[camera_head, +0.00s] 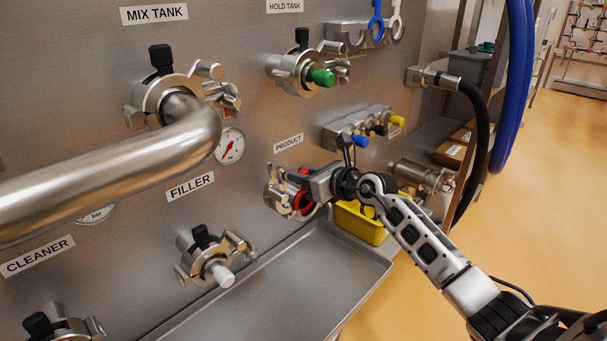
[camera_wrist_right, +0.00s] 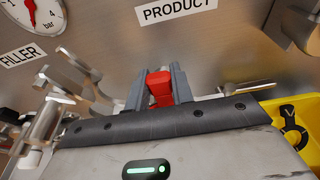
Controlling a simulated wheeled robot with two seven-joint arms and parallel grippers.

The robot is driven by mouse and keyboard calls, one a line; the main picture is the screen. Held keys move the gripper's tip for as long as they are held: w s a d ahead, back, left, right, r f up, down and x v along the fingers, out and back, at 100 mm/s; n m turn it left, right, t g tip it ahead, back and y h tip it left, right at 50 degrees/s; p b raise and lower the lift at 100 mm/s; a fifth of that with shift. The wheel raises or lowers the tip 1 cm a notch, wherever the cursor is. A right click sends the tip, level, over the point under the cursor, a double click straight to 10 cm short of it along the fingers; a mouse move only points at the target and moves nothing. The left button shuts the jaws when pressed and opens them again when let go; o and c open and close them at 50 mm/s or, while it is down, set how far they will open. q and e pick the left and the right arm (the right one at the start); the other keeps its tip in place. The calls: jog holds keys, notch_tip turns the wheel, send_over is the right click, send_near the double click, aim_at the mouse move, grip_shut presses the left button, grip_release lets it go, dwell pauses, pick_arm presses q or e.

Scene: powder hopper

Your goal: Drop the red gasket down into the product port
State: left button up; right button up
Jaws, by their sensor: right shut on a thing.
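My right gripper (camera_head: 306,181) is at the product port (camera_head: 277,192), below the PRODUCT label. It is shut on the red gasket (camera_head: 304,203), whose red ring shows just below the jaws, in front of the port. In the right wrist view a red part of the gasket (camera_wrist_right: 159,88) sits between the two grey fingers (camera_wrist_right: 158,84). Metal clamp parts (camera_wrist_right: 72,78) show to the left of the fingers there. The gripper hides much of the port, so I cannot tell whether the ring touches its seat. My left gripper is not in view.
A yellow bin (camera_head: 360,224) stands below my right wrist. A steel tray (camera_head: 300,283) runs beneath the ports. A thick pipe (camera_head: 120,170) crosses at the left. The filler port (camera_head: 212,262) has a white plug, and the hold tank port (camera_head: 296,73) has a green one.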

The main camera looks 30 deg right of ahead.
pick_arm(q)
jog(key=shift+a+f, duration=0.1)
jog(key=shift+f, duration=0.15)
pick_arm(e)
jog(key=shift+f, duration=0.5)
dwell(0.4)
jog(key=o, duration=0.9)
jog(key=shift+w, duration=0.1)
jog(key=shift+s+d+r, duration=0.1)
jog(key=shift+s, duration=0.15)
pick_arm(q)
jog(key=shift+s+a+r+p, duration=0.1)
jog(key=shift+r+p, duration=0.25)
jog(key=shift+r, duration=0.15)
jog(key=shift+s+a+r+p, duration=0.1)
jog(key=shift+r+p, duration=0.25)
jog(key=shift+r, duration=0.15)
pick_arm(e)
jog(key=shift+v, duration=7.7)
